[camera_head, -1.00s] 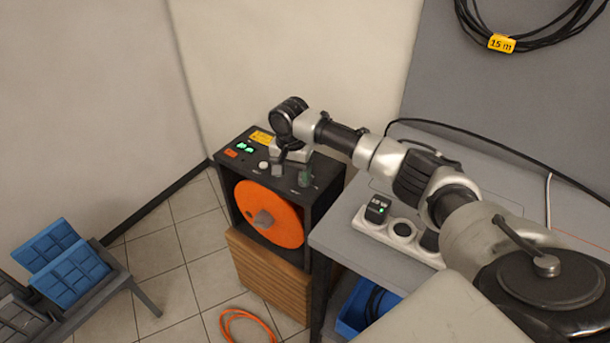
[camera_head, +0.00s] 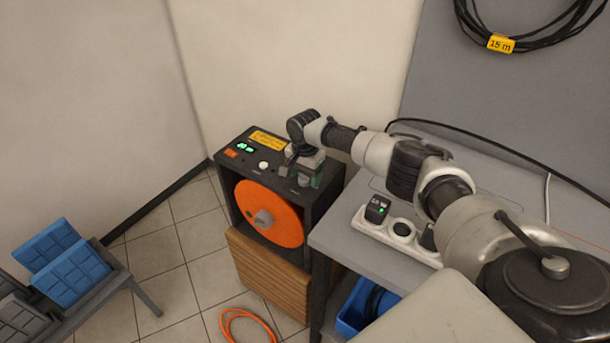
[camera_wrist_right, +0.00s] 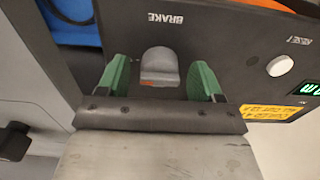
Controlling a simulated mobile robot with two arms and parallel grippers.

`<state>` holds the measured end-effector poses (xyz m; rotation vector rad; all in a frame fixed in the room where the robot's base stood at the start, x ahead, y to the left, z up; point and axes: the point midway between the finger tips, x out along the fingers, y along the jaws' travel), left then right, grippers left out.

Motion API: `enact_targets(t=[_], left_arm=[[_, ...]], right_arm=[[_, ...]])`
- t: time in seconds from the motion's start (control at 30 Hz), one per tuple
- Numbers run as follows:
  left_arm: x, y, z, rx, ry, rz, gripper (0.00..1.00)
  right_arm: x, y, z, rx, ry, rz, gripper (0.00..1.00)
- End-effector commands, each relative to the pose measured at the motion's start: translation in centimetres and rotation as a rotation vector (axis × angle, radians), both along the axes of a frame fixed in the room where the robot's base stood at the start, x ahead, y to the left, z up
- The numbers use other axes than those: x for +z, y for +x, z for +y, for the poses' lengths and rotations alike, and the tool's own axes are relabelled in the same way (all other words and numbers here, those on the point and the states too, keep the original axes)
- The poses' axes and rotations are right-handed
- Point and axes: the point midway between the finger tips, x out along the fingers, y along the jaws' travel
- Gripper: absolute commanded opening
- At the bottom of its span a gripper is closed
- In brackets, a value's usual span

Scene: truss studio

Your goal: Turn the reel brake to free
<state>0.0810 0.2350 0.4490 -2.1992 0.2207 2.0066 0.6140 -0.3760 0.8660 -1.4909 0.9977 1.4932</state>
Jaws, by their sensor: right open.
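The brake knob (camera_wrist_right: 160,65) is a grey rounded knob with a small orange mark, beside the upside-down word BRAKE on the dark panel in the right wrist view. My right gripper (camera_wrist_right: 159,78) is open, with one green finger on each side of the knob and a gap to each. The reel box (camera_head: 226,192) holds an orange reel (camera_head: 286,218) with a grey hub. My left gripper is not in view.
The panel also has a white button (camera_head: 263,165), a green display (camera_head: 245,148) and a yellow label (camera_head: 267,139). A grey table (camera_head: 335,236) with a socket strip (camera_head: 380,233) stands right of the box. An orange cable (camera_head: 243,317) lies on the floor.

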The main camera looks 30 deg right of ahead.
Motion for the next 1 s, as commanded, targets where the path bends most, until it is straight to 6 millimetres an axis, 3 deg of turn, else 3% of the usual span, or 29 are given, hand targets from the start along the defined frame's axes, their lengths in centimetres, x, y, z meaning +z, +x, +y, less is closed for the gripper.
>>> enact_targets(t=[0.3, 0.63, 1.0], left_arm=[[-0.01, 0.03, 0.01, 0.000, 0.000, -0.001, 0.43], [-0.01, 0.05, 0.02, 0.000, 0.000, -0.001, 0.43], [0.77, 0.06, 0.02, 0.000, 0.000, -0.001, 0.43]], right_arm=[[-0.35, 0.00, -0.01, 0.000, -0.001, -0.001, 0.66], [-0.32, 0.01, 0.00, 0.000, -0.001, -0.001, 0.17], [-0.20, -0.05, 0.07, 0.062, 0.002, 0.001, 0.17]])
